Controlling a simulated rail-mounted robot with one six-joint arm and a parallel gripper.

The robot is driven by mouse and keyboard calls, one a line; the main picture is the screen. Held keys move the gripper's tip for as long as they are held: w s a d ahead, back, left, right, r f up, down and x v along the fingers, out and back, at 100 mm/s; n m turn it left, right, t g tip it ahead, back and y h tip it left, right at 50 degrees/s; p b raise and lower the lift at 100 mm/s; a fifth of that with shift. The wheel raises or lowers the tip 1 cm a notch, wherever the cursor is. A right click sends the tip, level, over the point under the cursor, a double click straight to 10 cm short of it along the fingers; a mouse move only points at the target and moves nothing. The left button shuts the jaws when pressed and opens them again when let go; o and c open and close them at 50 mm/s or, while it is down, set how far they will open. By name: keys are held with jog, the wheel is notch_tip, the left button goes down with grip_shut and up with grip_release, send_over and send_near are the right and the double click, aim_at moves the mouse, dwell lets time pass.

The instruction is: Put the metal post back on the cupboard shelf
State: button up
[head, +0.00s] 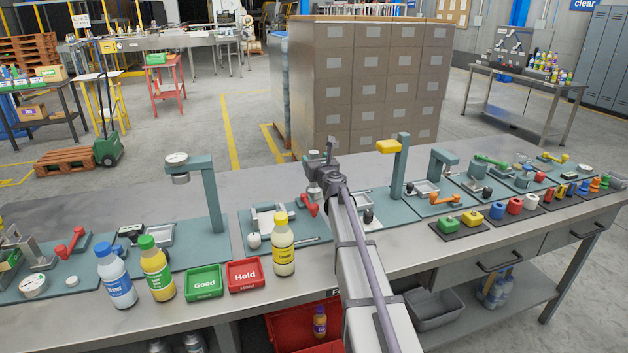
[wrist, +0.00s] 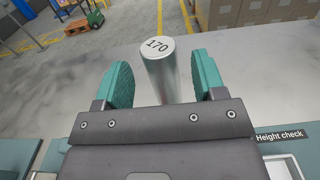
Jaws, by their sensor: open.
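The metal post (wrist: 160,70) is a shiny upright cylinder with "170" on its pale top, in the wrist view. My gripper (wrist: 163,78) is open, with one green-padded finger on each side of the post and visible gaps between. The post appears to stand on the grey bench top; its lower end is hidden by the gripper body. In the head view my gripper (head: 322,165) is over the middle of the bench, and I cannot make out the post there. I cannot identify the cupboard shelf in either view.
The steel bench (head: 270,190) carries several teal fixtures along its length. A yellow-capped bottle (head: 283,250), a red Hold tray (head: 245,273) and a green Good tray (head: 204,282) stand left of my arm. Stacked cartons (head: 375,85) rise behind the bench. Grey lockers (head: 605,60) stand far right.

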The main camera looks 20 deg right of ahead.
jog(key=w, duration=0.4)
jog(key=shift+d, duration=0.35)
grip_shut()
